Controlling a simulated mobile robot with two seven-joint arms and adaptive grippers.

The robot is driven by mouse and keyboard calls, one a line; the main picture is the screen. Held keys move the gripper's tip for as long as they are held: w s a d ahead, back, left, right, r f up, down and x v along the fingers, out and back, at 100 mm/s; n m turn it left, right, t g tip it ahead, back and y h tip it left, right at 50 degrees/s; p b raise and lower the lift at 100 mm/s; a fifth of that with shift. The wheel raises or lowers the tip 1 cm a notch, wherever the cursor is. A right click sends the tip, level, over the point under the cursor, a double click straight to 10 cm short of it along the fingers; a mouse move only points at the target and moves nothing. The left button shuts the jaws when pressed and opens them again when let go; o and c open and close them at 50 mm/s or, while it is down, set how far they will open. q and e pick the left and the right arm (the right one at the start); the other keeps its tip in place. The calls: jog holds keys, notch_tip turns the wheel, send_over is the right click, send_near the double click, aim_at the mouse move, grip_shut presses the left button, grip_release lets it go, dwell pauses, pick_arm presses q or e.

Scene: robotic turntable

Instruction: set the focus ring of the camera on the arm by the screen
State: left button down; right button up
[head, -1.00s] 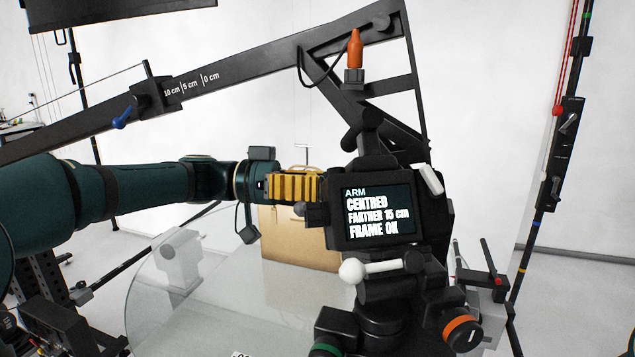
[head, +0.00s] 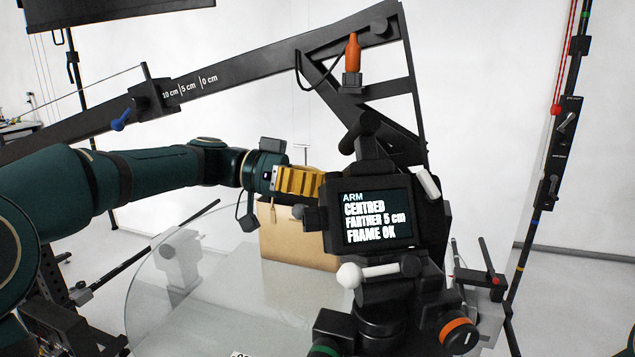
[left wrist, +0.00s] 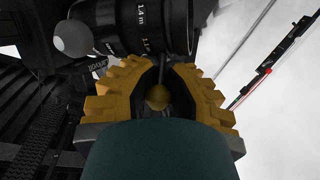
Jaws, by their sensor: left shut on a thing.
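The camera (head: 428,215) sits on its mount on the arm. Its screen (head: 377,215) reads "ARM, CENTRED, FARTHER 5 cm, FRAME OK". In the left wrist view the black lens with its focus ring (left wrist: 140,22) shows white distance marks, including "1.4 m". A thin lever with a brass-coloured ball (left wrist: 158,97) hangs from the ring. My left gripper (head: 318,184), with yellow ribbed fingers, is behind the screen on its left side. It is shut on the lever, its fingers (left wrist: 160,68) either side of the ball. The camera body hides the lens in the head view.
A black boom (head: 240,70) with a 0, 5 and 10 cm scale runs above my left arm. A white-knobbed handle (head: 349,275) is below the screen. A tan box (head: 300,245) stands behind, on the glassy round turntable (head: 190,300).

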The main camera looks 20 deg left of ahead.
pick_arm(q)
jog(key=shift+w+d+r+g+y+p, duration=0.3)
jog(key=shift+r+g+y+p, duration=0.15)
jog(key=shift+g+y+p, duration=0.2)
jog(key=shift+m+g+y, duration=0.25)
jog(key=shift+m, duration=0.05)
jog(key=shift+f, duration=0.1)
pick_arm(e)
notch_tip(320, 180, up, 2)
jog(key=shift+r, duration=0.25)
pick_arm(q)
jog(key=c, duration=0.9)
grip_release()
jog(key=shift+c, duration=0.2)
jog(key=v, duration=0.7)
jog(key=shift+a, duration=0.3)
pick_arm(e)
jog(key=shift+s, duration=0.1)
